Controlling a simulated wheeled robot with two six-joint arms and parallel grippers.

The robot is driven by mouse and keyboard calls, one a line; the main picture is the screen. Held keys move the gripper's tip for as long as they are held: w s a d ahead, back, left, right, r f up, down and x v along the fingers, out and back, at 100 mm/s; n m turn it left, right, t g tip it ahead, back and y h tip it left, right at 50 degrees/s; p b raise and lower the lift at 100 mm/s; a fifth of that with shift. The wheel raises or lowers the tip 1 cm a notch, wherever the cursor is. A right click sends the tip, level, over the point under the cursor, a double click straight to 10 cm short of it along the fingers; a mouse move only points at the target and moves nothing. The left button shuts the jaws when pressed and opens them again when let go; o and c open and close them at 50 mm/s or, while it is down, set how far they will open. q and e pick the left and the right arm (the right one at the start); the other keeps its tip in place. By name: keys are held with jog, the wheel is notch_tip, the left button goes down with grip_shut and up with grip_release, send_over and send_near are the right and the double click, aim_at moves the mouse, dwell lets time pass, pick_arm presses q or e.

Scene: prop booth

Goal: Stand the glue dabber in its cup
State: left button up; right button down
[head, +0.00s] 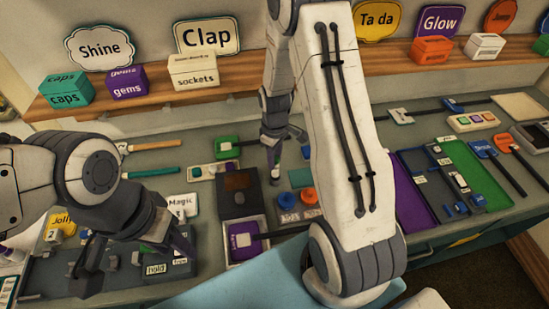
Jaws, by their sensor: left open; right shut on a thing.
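My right gripper (287,160) points down over the middle of the bench, near a dark box with a recess (238,183). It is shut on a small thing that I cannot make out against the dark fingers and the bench. My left gripper (132,260) is open and empty above the dark board at the lower left. A blue pot (287,200) and an orange pot (309,196) stand below my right gripper, left of my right forearm. I cannot tell for sure which things are the glue dabber and its cup; my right arm hides part of the bench.
A wooden shelf (130,103) with boxes and signs runs along the back. A green and purple tray (478,172) and paddles (510,145) lie at the right.

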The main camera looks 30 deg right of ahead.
jog(key=shift+f, duration=0.15)
dwell(0.4)
jog(key=shift+f+b, duration=0.65)
jog(key=shift+f, duration=0.15)
jog(key=shift+f+b, duration=0.6)
jog(key=shift+f, duration=0.4)
dwell(1.7)
jog(key=shift+c, duration=1.9)
grip_release()
jog(key=shift+r, duration=0.1)
jog(key=shift+r+p, duration=3.35)
jog(key=shift+r, duration=0.65)
